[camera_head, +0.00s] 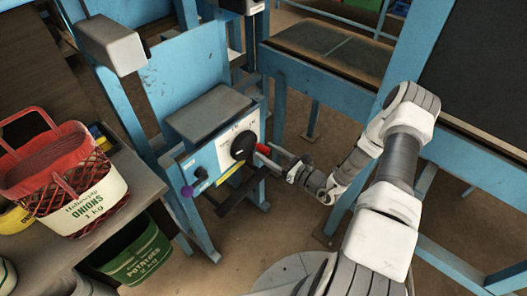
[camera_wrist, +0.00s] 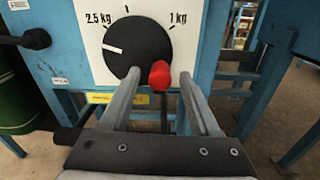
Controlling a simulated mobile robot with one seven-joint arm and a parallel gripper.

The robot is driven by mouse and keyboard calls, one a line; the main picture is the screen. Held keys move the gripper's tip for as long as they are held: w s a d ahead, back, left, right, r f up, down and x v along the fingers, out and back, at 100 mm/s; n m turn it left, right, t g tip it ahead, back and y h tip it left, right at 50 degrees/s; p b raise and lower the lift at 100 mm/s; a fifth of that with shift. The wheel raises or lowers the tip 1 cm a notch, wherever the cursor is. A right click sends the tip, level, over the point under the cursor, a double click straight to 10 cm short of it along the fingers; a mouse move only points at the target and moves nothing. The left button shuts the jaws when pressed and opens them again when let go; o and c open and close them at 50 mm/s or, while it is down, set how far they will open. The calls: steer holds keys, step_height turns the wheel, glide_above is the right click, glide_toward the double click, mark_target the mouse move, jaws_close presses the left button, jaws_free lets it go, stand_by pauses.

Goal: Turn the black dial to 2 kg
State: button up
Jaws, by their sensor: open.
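The black dial (camera_wrist: 138,48) sits on a white scale plate on the blue machine's front. It also shows in the head view (camera_head: 242,145). Its white mark points left, below the "2.5 kg" label. "1 kg" is printed at the upper right; no 2 kg label is legible. My gripper (camera_wrist: 159,77) is open in front of the dial's lower right, with the left finger over the dial's lower edge and the right finger right of the dial. A red knob (camera_wrist: 159,75) shows between the fingers. In the head view my gripper (camera_head: 272,158) is at the panel's right side.
A purple knob (camera_head: 187,191) and a small dark switch (camera_head: 201,173) are on the panel's left. A dark bar (camera_head: 242,192) juts out below the panel. A red basket (camera_head: 58,175) with an onion sack stands on the left counter. A blue-framed table (camera_head: 330,92) stands behind.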

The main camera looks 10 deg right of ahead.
steer(key=shift+x, duration=1.15)
jaws_close()
